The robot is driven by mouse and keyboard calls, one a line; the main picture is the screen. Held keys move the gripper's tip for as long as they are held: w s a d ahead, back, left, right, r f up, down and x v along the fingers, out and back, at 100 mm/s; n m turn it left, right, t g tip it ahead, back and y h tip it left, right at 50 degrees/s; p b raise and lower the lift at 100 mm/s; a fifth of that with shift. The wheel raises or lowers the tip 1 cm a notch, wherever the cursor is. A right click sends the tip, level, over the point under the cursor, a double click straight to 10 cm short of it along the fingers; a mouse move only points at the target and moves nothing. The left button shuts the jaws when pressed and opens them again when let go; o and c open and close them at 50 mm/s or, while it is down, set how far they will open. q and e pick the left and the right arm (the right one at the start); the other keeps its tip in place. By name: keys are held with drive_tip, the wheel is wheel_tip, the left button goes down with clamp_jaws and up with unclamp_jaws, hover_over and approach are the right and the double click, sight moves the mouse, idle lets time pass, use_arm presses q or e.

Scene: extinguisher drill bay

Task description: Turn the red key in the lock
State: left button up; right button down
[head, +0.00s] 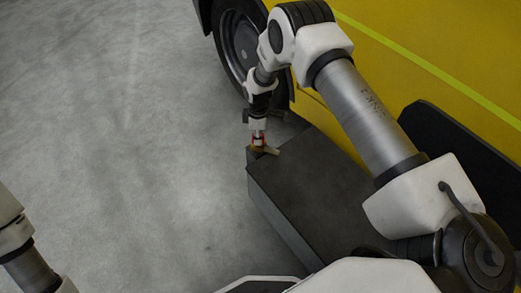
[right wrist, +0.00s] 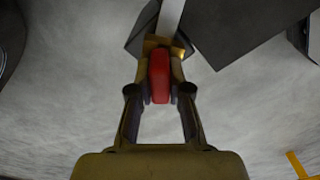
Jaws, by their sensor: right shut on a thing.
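The red key (right wrist: 159,78) is upright in the middle of the right wrist view, between the fingers of my right gripper (right wrist: 160,92). The gripper is shut on it. A brass-coloured lock piece (right wrist: 158,42) lies just beyond the key; how deep the key sits in it is hidden.
The dark grey box (head: 310,195) stands beside a yellow vehicle (head: 430,40) with a green stripe. The vehicle's black wheel (head: 240,45) is behind my right gripper. The grey concrete floor (head: 110,130) to the left is clear.

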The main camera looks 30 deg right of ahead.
drive_tip(key=shift+n, duration=0.5)
drive_tip(key=n, duration=0.3)
drive_tip(key=shift+f+b, duration=0.1)
drive_tip(key=shift+b, duration=0.25)
drive_tip(key=n, duration=0.5)
drive_tip(key=shift+n+b, duration=0.35)
drive_tip(key=shift+n, duration=0.05)
drive_tip(key=c, duration=1.5)
unclamp_jaws()
drive_tip(key=shift+s+n, duration=0.1)
drive_tip(key=shift+n, duration=0.4)
drive_tip(key=o, duration=0.5)
